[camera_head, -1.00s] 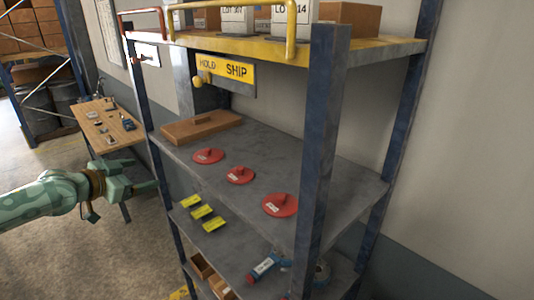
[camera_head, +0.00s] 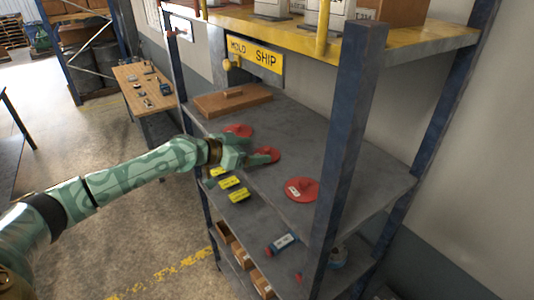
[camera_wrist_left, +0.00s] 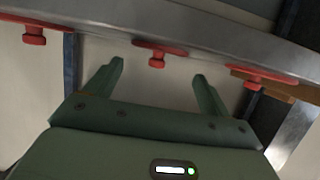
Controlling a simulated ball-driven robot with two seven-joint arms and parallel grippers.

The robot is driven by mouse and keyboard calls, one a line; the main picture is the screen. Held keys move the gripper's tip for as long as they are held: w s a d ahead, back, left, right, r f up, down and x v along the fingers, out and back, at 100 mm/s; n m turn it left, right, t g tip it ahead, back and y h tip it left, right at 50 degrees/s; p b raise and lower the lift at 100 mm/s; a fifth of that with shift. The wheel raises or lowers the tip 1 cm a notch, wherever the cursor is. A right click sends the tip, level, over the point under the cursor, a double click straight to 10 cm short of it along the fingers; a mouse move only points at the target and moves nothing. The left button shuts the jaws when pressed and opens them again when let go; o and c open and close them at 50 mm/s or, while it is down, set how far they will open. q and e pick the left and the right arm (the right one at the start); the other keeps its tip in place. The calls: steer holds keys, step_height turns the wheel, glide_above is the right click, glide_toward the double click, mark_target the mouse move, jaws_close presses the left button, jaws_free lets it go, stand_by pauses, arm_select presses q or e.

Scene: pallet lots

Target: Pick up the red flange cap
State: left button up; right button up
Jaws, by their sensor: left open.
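Three red flange caps, flat discs with a raised knob, lie in a row on the grey middle shelf: a far one (camera_head: 238,130), a middle one (camera_head: 268,154) and a near one (camera_head: 301,190) with a white label. My left gripper (camera_head: 257,152) is at the middle cap and partly hides it in the head view. In the left wrist view its jaws (camera_wrist_left: 158,75) are spread and empty. The middle cap (camera_wrist_left: 158,48) shows beyond and between the fingertips, apart from them. The other caps lie to either side. My right gripper is not in view.
A brown wooden board (camera_head: 232,102) lies at the shelf's far end. A blue post (camera_head: 345,130) stands near the closest cap. The yellow-edged shelf (camera_head: 400,45) is above. Yellow-labelled items (camera_head: 230,182) lie on the shelf below. A workbench (camera_head: 145,90) stands to the left.

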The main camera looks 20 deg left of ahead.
mark_target(263, 150)
arm_select(q)
steer(key=b+x, duration=0.1)
steer(key=x, duration=0.4)
steer(key=shift+d+f, duration=0.15)
steer(key=shift+d, duration=0.2)
steer(key=shift+s+a, duration=0.15)
steer(key=shift+c, duration=1.2)
jaws_close()
